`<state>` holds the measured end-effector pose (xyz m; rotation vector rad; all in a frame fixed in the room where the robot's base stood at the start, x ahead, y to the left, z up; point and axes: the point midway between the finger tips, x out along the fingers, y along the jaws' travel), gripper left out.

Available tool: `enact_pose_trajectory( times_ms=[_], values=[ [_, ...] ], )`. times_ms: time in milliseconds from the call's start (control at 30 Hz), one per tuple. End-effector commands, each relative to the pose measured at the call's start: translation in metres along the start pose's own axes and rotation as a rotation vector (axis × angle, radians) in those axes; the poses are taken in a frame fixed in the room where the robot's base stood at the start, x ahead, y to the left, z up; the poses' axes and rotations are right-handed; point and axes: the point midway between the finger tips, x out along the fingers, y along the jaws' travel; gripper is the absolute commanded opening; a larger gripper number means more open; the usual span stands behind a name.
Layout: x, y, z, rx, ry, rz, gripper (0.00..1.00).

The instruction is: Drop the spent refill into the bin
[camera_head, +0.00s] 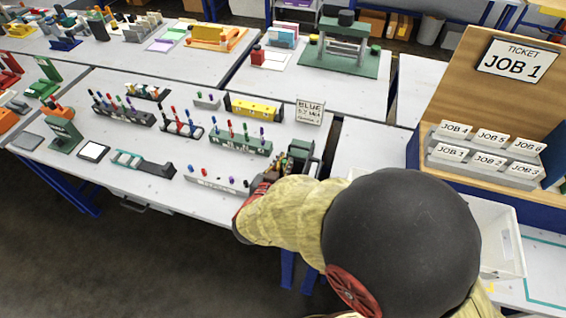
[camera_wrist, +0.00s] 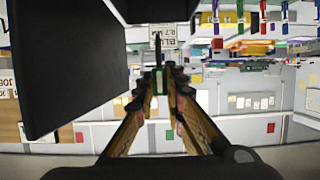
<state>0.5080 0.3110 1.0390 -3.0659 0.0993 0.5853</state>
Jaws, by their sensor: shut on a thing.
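My gripper (camera_wrist: 160,82) is shut on a slim piece, which I take to be the spent refill (camera_wrist: 157,48). Its thin dark tip stands out beyond the fingertips, and green shows between them. In the head view my gripper (camera_head: 277,174) is at the right end of the plotter table, beside a dark green device (camera_head: 301,153); my arm hides much of it, and I cannot make out the refill there. A white open bin (camera_head: 505,262) shows at the right, partly hidden behind my arm. I cannot tell whether it is the task's bin.
A dark block (camera_wrist: 80,65) fills the upper left of the wrist view, close to the fingers. A grey rack with small pegs (camera_head: 215,180) and a green rack of pens (camera_head: 240,143) stand left of my gripper. The job-ticket board (camera_head: 500,80) is at the right.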

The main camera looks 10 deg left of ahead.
Motion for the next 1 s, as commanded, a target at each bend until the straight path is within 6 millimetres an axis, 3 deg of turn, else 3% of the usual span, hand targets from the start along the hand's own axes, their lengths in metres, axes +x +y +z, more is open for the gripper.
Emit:
enact_pose_trajectory(
  times_ms=[200,700,1000],
  values=[
    [0.000,0.000,0.001,0.002,-0.002,0.004,0.00],
    [0.020,0.000,0.051,0.002,-0.001,0.003,0.00],
    [0.026,0.000,0.065,0.002,-0.001,0.003,0.00]
  ],
)
